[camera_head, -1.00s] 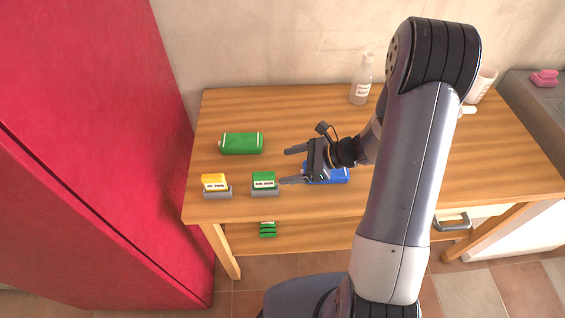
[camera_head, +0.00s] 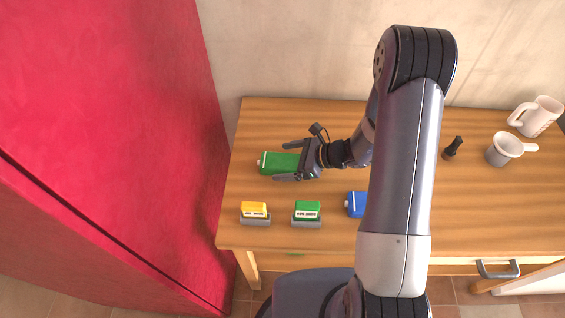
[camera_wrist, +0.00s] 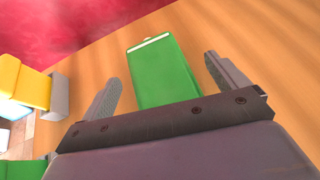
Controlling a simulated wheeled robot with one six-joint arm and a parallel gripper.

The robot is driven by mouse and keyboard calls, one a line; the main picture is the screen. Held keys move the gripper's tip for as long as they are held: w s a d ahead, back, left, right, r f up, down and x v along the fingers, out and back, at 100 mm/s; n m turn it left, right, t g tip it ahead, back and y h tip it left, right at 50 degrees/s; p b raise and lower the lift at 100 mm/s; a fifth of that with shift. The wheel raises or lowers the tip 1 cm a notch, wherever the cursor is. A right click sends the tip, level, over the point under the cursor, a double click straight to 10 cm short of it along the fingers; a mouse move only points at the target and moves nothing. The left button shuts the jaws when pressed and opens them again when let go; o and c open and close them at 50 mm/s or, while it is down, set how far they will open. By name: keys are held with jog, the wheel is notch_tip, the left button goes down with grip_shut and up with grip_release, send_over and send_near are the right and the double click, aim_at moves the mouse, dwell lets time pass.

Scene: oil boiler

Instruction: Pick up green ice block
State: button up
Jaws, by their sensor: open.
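The green ice block (camera_head: 276,163) lies flat on the wooden table, toward the left and back. In the wrist view the green block (camera_wrist: 160,75) lies between my two open fingers, with a gap on both sides near the tips. Its near end is hidden behind the gripper body. My gripper (camera_head: 287,160) is open and empty, with its fingers pointing left at the block's right part. I cannot tell how far above the table the fingers are.
A yellow block (camera_head: 254,209) and a small green block (camera_head: 307,210) stand in grey holders at the front. A blue block (camera_head: 356,204) is beside my arm. A grey cup (camera_head: 504,149), white mug (camera_head: 538,116) and dark item (camera_head: 453,148) are at right. A red wall (camera_head: 110,130) bounds the left.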

jog(key=shift+c, duration=0.4)
jog(key=c, duration=1.3)
jog(key=shift+r, duration=0.1)
